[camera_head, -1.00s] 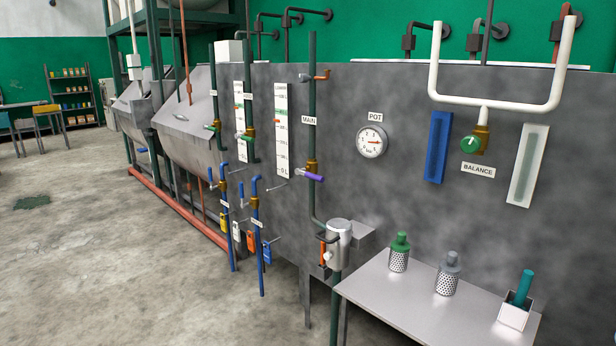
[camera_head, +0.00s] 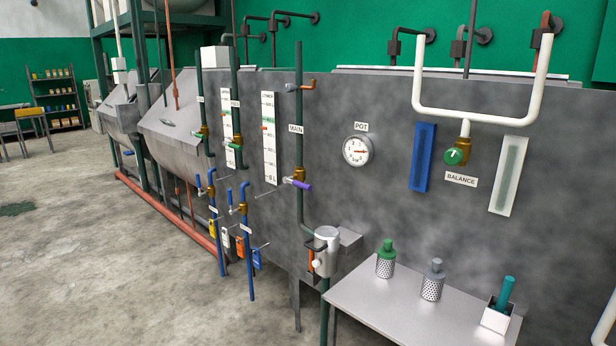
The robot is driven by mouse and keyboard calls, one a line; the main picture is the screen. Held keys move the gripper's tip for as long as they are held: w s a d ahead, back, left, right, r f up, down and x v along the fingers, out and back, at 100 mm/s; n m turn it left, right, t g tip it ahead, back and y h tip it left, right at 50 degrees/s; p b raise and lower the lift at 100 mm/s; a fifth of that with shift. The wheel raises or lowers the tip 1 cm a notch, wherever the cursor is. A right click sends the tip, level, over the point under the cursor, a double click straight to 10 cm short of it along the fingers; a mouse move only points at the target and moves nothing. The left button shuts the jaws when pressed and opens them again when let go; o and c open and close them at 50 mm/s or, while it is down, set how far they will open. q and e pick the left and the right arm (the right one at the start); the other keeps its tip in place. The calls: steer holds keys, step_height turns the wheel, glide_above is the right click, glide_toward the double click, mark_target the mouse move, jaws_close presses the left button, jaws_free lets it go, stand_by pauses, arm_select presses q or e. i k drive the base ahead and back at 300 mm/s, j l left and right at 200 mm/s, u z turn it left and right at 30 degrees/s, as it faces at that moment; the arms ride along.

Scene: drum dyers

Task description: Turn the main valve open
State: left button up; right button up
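The main valve is a brass body (camera_head: 299,174) on a dark green vertical pipe, below a MAIN label (camera_head: 296,129) on the grey wall of the tank. Its lever with a purple grip (camera_head: 302,185) sticks out to the lower right, across the line of the pipe. An orange-handled fitting (camera_head: 303,85) sits higher on the same pipe. Neither of my grippers can be made out in the head view, and nothing touches the valve.
A metal table (camera_head: 400,312) at the lower right holds two perforated canisters and a white box (camera_head: 497,317). A silver pot (camera_head: 327,240) juts out below the valve. Blue pipes (camera_head: 248,270) stand to its left. Floor is open at left. An unclear white part (camera_head: 605,325) enters lower right.

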mark_target(302, 186)
steer(key=i+j+z, duration=0.25)
steer(key=z, duration=0.25)
steer(key=i+j+z, duration=0.2)
steer(key=z, duration=0.3)
steer(key=i+j, duration=0.15)
steer(key=j, duration=0.25)
steer(key=i+j+z, duration=0.15)
steer(key=j, duration=0.25)
steer(key=i+j, duration=0.15)
steer(key=j, duration=0.25)
steer(key=i+j+z, duration=0.15)
steer(key=j, duration=0.25)
steer(key=i+j, duration=0.1)
steer(key=j, duration=0.35)
steer(key=i+j+z, duration=0.1)
steer(key=j, duration=0.3)
